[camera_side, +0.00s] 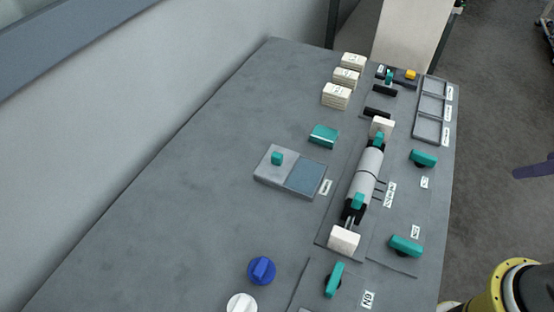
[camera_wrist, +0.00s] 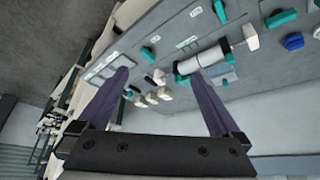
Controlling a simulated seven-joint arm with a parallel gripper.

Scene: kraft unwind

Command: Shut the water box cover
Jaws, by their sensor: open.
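The water box (camera_side: 261,180) is a low grey box on the table, in the middle of the side view. Its left half has a grey top, which looks like the cover, with a teal knob (camera_side: 277,158) on it. Its right half shows a flat blue-grey surface (camera_side: 306,177).
A white roller (camera_side: 366,172) with teal clamps lies right of the box. A teal block (camera_side: 323,136) stands just behind it. White stacks (camera_side: 336,96) stand farther back. Teal handles (camera_side: 406,246) and a blue knob (camera_side: 261,270) are nearer. The table left of the box is clear.

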